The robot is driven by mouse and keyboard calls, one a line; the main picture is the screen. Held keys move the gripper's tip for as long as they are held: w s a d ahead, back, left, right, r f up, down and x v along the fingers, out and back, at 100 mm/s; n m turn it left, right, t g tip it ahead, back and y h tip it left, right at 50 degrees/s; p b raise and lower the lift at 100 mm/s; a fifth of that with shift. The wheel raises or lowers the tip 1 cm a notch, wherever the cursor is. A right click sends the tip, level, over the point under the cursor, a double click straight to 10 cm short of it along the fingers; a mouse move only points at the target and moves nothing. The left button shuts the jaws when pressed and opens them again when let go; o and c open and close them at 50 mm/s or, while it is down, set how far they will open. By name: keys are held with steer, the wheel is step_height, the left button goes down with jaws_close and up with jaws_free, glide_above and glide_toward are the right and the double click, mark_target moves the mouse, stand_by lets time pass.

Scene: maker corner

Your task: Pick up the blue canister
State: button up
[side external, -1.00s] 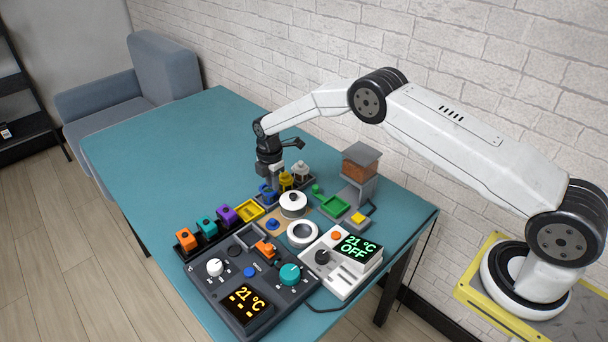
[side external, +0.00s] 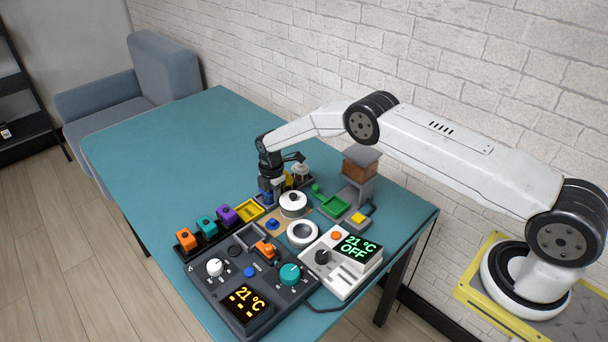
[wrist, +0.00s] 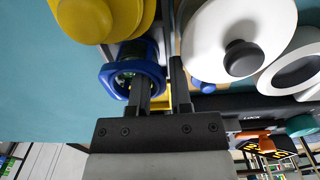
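The blue canister (wrist: 112,80) shows in the wrist view as a blue rounded rim around a dark middle, left of centre. My gripper (wrist: 160,86) has its two fingers apart. The left finger overlaps the canister's lower rim, and the right finger lies just beyond its right side. I cannot tell whether either finger touches it. In the side external view my gripper (side external: 270,188) is down at the canister's place in the dark rack, and the arm partly hides the canister (side external: 265,197). A yellow canister (wrist: 92,18) stands beside the blue one.
A white round lidded part (side external: 292,204) and a white ring (side external: 302,234) lie close by. Orange (side external: 186,239), teal (side external: 207,226) and purple (side external: 227,215) blocks stand in a row. Control panels fill the front; the table's left side (side external: 170,150) is clear.

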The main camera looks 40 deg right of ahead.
stand_by(0.3)
jaws_close()
steer(key=shift+r, duration=0.2)
steer(key=shift+r, duration=1.35)
steer(key=shift+s+r, duration=0.65)
steer(key=shift+r, duration=0.2)
steer(key=s+r, duration=0.1)
steer(key=r, duration=0.1)
steer(key=s+r, duration=0.2)
steer(key=shift+s, duration=0.25)
steer(key=s+r, duration=0.4)
steer(key=s, duration=0.5)
steer(key=shift+d, duration=0.15)
